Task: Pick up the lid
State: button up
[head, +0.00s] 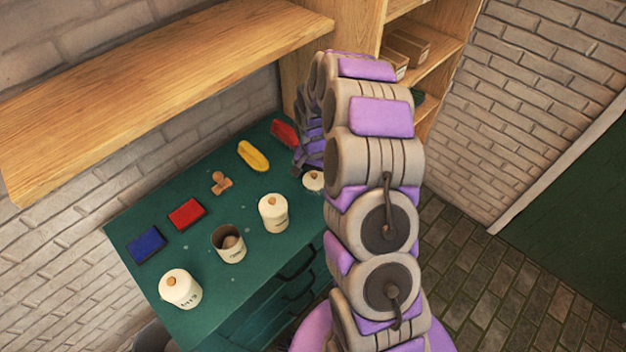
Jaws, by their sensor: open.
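A white lid (313,182) with a brown knob lies at the right end of the green table, partly hidden by my arm. My gripper (306,168) is just above and beside the lid, small and dark in this view. It is open, and I see nothing held in it. Whether its fingers touch the knob cannot be told. An uncovered canister (230,250) stands near the table's front edge with something brown inside. Two white canisters with lids and brown knobs stand on either side of it, one on the left (180,291) and one on the right (273,214).
The green table (205,321) also holds a blue block (146,244), a red block (187,214), a brown stamp-like piece (221,183), a yellow object (253,156) and a red object (285,133) near my gripper. A wooden shelf (150,85) overhangs the back. A wooden cabinet (440,60) stands behind my arm.

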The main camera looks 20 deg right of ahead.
jog(key=shift+d+r, duration=0.1)
jog(key=shift+d, duration=0.2)
jog(key=c, duration=0.5)
jog(key=shift+s+a, duration=0.1)
jog(key=c, duration=0.6)
jog(key=shift+c, duration=0.2)
